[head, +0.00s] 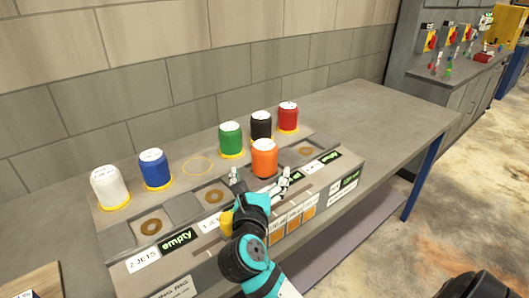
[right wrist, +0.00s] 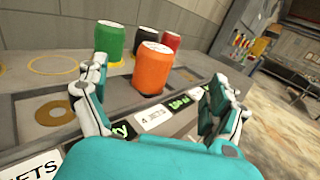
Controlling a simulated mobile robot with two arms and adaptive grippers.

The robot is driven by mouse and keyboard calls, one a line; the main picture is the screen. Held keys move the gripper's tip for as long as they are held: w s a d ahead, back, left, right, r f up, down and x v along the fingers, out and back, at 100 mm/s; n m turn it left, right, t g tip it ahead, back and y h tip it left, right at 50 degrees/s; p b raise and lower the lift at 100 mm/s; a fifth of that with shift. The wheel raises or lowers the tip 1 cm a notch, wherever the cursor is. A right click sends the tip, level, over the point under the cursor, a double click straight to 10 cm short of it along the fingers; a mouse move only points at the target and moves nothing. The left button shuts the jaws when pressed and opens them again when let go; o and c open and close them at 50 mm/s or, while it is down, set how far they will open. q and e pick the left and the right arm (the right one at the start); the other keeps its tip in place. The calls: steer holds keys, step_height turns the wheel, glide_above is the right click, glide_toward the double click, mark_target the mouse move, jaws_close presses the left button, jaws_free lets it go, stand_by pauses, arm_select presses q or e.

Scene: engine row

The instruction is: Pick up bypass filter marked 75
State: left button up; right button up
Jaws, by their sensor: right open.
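Several can-shaped filters stand on the bench rig; the number 75 is not readable on any of them. The orange filter (head: 264,158) stands upright in the front row and also shows in the right wrist view (right wrist: 152,72). Behind it are the green filter (head: 231,140), the black filter (head: 261,125) and the red filter (head: 288,117). The white filter (head: 110,187) and blue filter (head: 155,169) stand at the left. My right gripper (head: 261,180) is open and empty just in front of the orange filter, its fingers spread to either side. My left gripper is out of view.
The rig's front row has bare round seats (head: 151,227), (head: 213,196) and signs reading "empty" (head: 177,240). A vacant yellow ring (head: 198,166) lies between the blue and green filters. The bench top (head: 385,110) is clear at right; a block wall stands behind.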

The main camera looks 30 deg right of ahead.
mark_target(265, 144)
steer(key=p+x, duration=0.1)
steer(key=x, duration=0.3)
steer(key=shift+d+r, duration=0.15)
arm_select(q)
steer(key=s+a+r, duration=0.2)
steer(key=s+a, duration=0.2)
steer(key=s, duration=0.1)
arm_select(e)
steer(key=shift+x, duration=1.1)
steer(key=p+x, duration=0.1)
steer(key=x, duration=0.1)
steer(key=shift+w+d, duration=0.15)
steer(key=shift+w, duration=0.1)
steer(key=x, duration=0.1)
steer(key=p+x, duration=0.1)
steer(key=x, duration=0.2)
steer(key=shift+w+f+p, duration=0.1)
steer(key=shift+f+p, duration=0.15)
steer(key=shift+p, duration=0.05)
steer(key=shift+w, duration=0.25)
steer(key=shift+f, duration=0.1)
steer(key=c, duration=1.6)
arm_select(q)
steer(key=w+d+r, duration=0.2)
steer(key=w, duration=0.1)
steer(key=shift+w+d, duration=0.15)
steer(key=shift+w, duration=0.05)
